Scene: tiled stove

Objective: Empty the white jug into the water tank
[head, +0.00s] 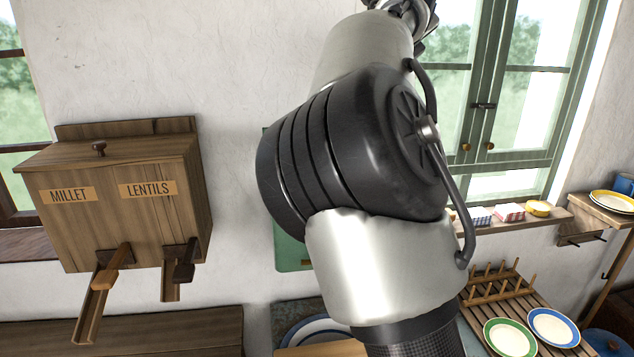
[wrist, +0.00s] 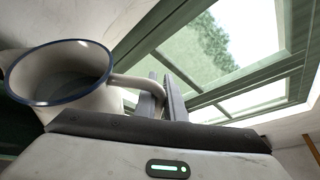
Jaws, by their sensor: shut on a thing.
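The white jug (wrist: 88,100) has a dark blue rim and shows at the left of the wrist view. Its mouth faces up and towards the camera, and a greyish surface shows inside; I cannot tell if that is water. My gripper (wrist: 166,97) is shut on the jug's handle, with its two fingers around it. In the head view my arm covers the middle, and neither gripper nor jug shows. I cannot make out the water tank in either view.
A wooden dispenser (head: 120,200) marked MILLET and LENTILS hangs on the left wall. A green window (head: 483,105) stands at the right. A green panel (head: 290,245) is partly hidden behind my arm.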

